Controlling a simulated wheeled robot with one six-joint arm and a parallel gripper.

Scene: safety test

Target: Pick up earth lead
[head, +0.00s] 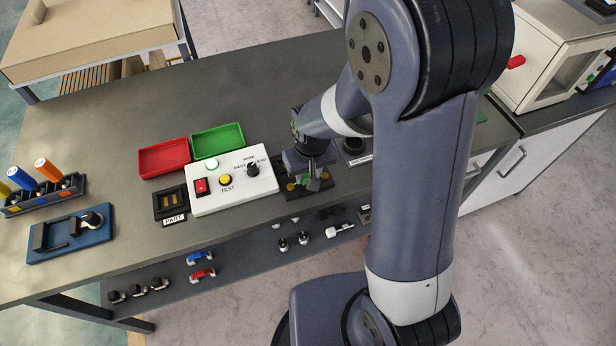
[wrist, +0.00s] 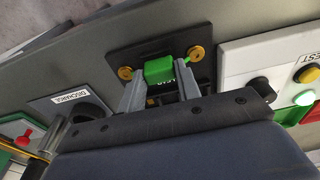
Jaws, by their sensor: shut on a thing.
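The earth lead shows in the wrist view as a green block (wrist: 159,70) between the fingers of my gripper (wrist: 160,78). A green strand runs from the block toward a brass stud on the right. My gripper is shut on this block, over a dark plate (wrist: 138,48) with a brass stud at each side. In the head view my gripper (head: 314,184) is at that dark plate, right of the white test box. Only bits of green and brass show there, and the arm hides part of it. I cannot tell whether the lead touches the plate.
The white test box (head: 205,205) has a red switch, yellow button and knob. Red (head: 164,158) and green (head: 218,141) trays stand behind it. A discharge fitting (wrist: 70,98) is left of the plate in the wrist view. Screwdrivers in a rack and a blue fixture (head: 70,243) stand far left.

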